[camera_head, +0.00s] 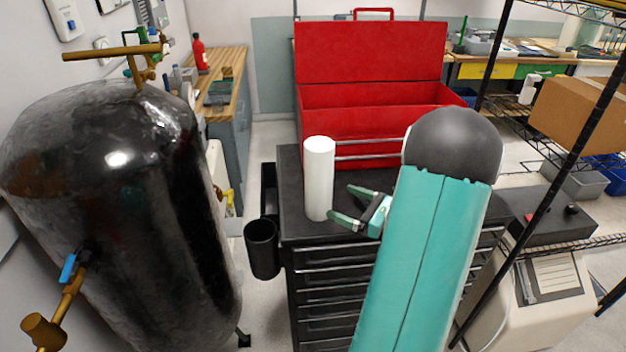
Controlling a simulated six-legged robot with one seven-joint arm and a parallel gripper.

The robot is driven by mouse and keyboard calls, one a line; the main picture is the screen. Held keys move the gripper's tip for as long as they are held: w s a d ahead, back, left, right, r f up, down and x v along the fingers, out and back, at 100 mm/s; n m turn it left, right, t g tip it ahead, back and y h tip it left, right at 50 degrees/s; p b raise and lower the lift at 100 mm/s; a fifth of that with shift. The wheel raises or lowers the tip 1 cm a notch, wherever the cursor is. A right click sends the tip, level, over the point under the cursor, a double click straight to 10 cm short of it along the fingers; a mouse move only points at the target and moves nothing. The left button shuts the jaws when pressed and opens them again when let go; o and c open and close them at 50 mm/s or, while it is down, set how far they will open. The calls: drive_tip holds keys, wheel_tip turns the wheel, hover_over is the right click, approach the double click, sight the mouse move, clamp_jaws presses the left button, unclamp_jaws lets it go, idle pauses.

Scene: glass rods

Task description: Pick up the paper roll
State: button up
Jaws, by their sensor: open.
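The white paper roll (319,180) stands upright on the black top of a drawer cabinet (289,170), near its left front. My gripper (338,204) is just right of the roll, with its teal fingers spread apart and pointing left toward it. The lower fingertip is close to the roll's lower right side; I cannot tell whether it touches. My teal arm hides the right part of the cabinet top and front.
An open red toolbox (370,55) stands behind the roll, with two light rods in front of it. A black cup (262,249) hangs at the cabinet's left side. A large black tank (110,200) fills the left. A wire shelf with a cardboard box (572,115) stands right.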

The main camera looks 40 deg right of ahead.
sight(330, 197)
drive_tip(key=shift+w+a+r, duration=0.1)
drive_tip(key=shift+w+a, duration=0.1)
drive_tip(key=shift+w, duration=0.3)
drive_tip(key=shift+x, duration=1.15)
drive_tip(key=shift+w+a, duration=0.15)
drive_tip(key=shift+w, duration=0.2)
drive_tip(key=x, duration=0.4)
drive_tip(key=shift+w, duration=0.3)
drive_tip(key=shift+s, duration=0.1)
drive_tip(key=c, duration=1.2)
drive_tip(key=shift+o, duration=0.2)
